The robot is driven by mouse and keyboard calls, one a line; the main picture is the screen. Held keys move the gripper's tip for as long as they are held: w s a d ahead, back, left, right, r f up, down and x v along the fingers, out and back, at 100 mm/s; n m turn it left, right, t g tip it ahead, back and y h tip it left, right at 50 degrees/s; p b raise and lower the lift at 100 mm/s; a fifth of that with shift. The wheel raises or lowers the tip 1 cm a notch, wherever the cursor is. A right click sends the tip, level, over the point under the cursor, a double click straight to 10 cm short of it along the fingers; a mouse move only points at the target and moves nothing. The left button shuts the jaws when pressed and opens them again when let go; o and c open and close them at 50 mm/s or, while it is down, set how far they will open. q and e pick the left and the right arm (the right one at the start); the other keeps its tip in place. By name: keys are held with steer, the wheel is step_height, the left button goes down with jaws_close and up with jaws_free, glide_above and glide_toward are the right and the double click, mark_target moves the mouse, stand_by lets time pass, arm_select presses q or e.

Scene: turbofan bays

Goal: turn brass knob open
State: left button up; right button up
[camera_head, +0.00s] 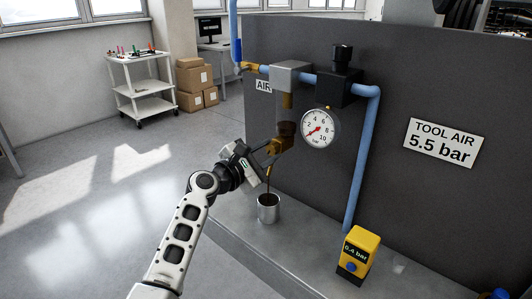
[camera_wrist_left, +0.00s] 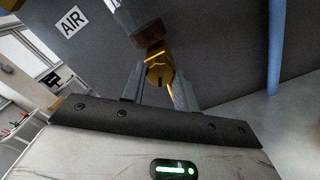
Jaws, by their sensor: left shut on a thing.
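The brass knob (camera_head: 275,146) sits at the bottom of the filter bowl (camera_head: 285,104), under the grey block on the blue pipe. My left gripper (camera_head: 270,150) reaches it from the left and is shut on it. In the left wrist view, the knob (camera_wrist_left: 160,72) shows between the two fingers of the gripper (camera_wrist_left: 159,92). The bowl looks brownish, with a dark lower end. A thin dark brown stream runs from below the knob down to the metal cup (camera_head: 268,214), whose inside looks dark. The fingers partly hide the knob. My right gripper is out of view.
A pressure gauge (camera_head: 318,128) and a blue pipe (camera_head: 364,150) are right of the bowl. A yellow device (camera_head: 358,255) reading 6.4 bar stands on the grey ledge (camera_head: 312,240). The TOOL AIR 5.5 bar sign (camera_head: 443,142) is on the panel. Floor at left is clear.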

arm_select(q)
steer(key=o, duration=1)
steer(key=shift+s, duration=0.1)
steer(key=b+v, duration=0.1)
steer(key=v, duration=1.5)
